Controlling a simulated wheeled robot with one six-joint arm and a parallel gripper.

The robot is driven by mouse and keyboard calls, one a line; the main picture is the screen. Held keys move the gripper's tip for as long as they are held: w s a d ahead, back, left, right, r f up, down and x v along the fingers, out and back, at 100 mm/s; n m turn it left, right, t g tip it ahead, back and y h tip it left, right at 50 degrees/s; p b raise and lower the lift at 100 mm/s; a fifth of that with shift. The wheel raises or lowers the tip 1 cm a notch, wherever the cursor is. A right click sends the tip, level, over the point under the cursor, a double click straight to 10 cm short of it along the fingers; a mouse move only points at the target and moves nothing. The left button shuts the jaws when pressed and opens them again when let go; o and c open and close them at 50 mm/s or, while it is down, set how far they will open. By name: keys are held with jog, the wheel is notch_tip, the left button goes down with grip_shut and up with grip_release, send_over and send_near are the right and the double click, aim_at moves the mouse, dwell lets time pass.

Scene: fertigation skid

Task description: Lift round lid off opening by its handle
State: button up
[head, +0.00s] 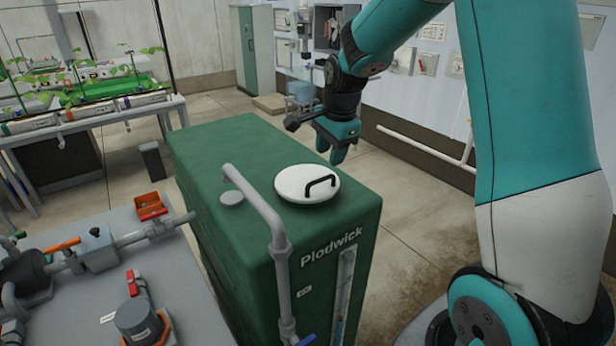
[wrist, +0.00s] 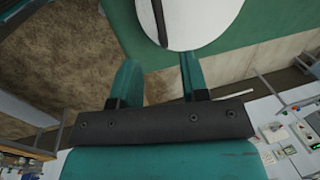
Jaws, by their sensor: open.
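The white round lid (head: 293,184) lies flat on top of the green tank (head: 225,150). Its black bar handle (head: 320,187) stands up near the lid's right side. In the wrist view the lid (wrist: 190,20) is at the top, with the handle (wrist: 159,18) near its left part. My gripper (head: 338,152) is above and beyond the tank's far right edge, pointing down, apart from the lid. In the wrist view my gripper (wrist: 160,75) has its two fingers spread with nothing between them. The opening under the lid is hidden.
A grey pipe (head: 262,205) rises over the tank's near side, next to a small grey cap (head: 231,198). A bench with pipe fittings (head: 97,250) is at lower left. A plant table (head: 85,100) stands at far left. Concrete floor (head: 420,210) is open right of the tank.

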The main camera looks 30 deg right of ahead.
aim_at(324, 179)
jog(key=shift+w+f+p, duration=0.35)
jog(key=shift+f+p, duration=0.25)
jog(key=shift+f, duration=0.85)
jog(key=shift+w+f+p, duration=0.3)
jog(key=shift+f+p, duration=0.35)
jog(key=shift+f, duration=0.85)
jog(key=shift+w+f+p, duration=0.35)
jog(key=shift+f+p, duration=0.25)
jog(key=shift+f, duration=0.85)
grip_shut()
